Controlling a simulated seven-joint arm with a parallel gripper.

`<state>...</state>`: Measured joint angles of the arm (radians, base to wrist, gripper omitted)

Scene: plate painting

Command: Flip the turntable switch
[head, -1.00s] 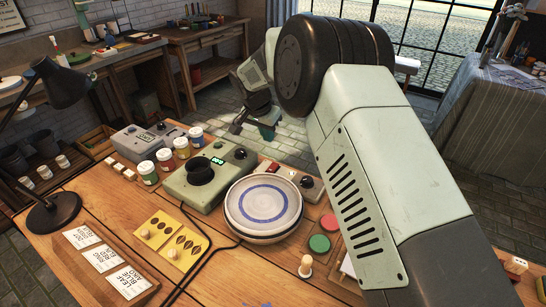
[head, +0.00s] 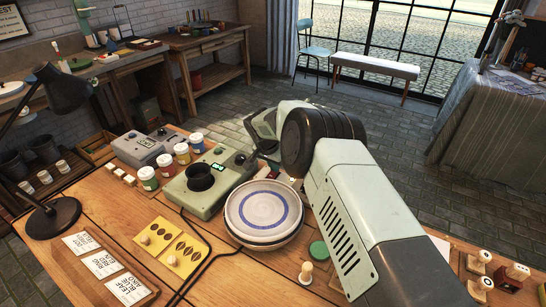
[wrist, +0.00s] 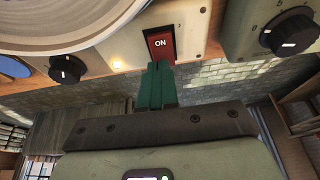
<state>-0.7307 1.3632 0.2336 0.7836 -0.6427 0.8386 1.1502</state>
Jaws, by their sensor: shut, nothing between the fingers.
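The turntable (head: 239,226) stands on the wooden table with a white, blue-ringed plate (head: 263,209) on it. My gripper (wrist: 158,65) is shut and empty. Its green fingertips are at the switch's lower edge in the picture; I cannot tell whether they touch it. In the head view my arm hides the gripper's fingers.
A green box with a black cup-like holder (head: 200,177) stands left of the turntable. Several paint jars (head: 148,178) are behind it. A green pad (head: 319,251) and a wooden stamp (head: 306,273) lie in front right. A black knob (wrist: 67,69) is beside the switch.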

